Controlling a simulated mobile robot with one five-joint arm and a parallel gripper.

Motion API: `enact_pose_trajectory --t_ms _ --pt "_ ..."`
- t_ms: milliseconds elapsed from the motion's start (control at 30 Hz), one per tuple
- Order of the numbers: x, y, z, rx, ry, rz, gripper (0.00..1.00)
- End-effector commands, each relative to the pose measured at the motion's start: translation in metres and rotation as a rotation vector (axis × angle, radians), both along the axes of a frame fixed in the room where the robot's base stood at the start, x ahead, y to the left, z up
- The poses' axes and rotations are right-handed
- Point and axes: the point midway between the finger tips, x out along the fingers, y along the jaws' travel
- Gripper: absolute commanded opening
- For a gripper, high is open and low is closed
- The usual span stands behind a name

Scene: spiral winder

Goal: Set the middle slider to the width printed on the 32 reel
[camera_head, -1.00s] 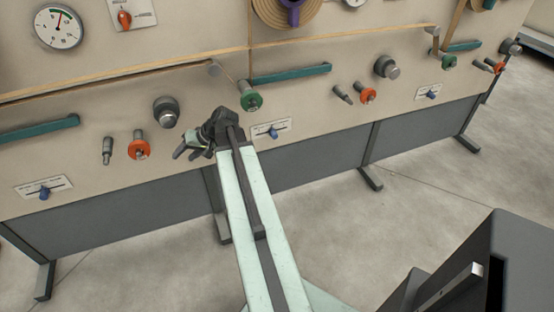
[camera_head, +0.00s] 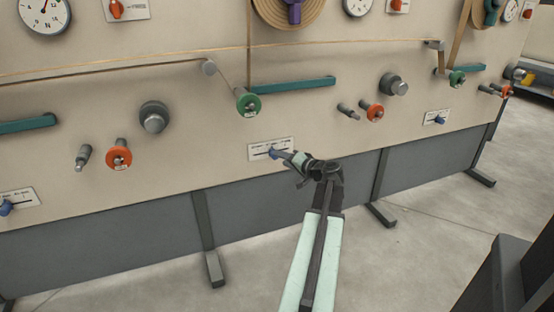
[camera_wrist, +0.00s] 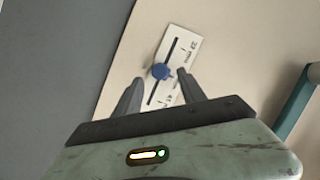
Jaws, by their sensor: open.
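The middle slider is a white plate (camera_head: 258,152) with a dark slot and a blue knob (camera_head: 273,153), low on the beige panel. In the wrist view the knob (camera_wrist: 161,72) sits partway along the slot of the tilted plate (camera_wrist: 181,49). My gripper (camera_head: 293,157) is at the right of the knob in the head view. In the wrist view its open fingers (camera_wrist: 160,79) lie either side of the knob; contact cannot be told. A green reel (camera_head: 248,103) and orange reels (camera_head: 118,156) (camera_head: 371,110) carry small labels that I cannot read.
Other blue-knobbed sliders stand at left (camera_head: 6,207) and right (camera_head: 437,118). A teal bar (camera_head: 292,86) and grey rollers (camera_head: 153,117) (camera_head: 394,85) protrude from the panel. Grey support legs (camera_head: 207,235) stand below. The floor (camera_head: 430,215) in front is open.

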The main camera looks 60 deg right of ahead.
Motion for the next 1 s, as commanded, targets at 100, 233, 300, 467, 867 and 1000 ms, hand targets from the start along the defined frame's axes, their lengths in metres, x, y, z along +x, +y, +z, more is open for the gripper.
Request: enact_pose_trajectory --t_ms 100,233,300,467,867,1000 --pt "0.023 -0.009 -0.008 0.0 0.001 0.003 0.48" --pt "0.043 -0.015 -0.013 -0.001 0.002 0.002 0.48" --pt "0.049 -0.016 -0.013 0.0 0.001 0.002 0.48" --pt "0.05 -0.016 -0.013 -0.001 0.001 0.001 0.48" --pt "0.049 -0.016 -0.013 0.0 0.002 0.0 0.0" --pt "0.045 -0.017 -0.013 0.0 0.002 -0.008 0.0"
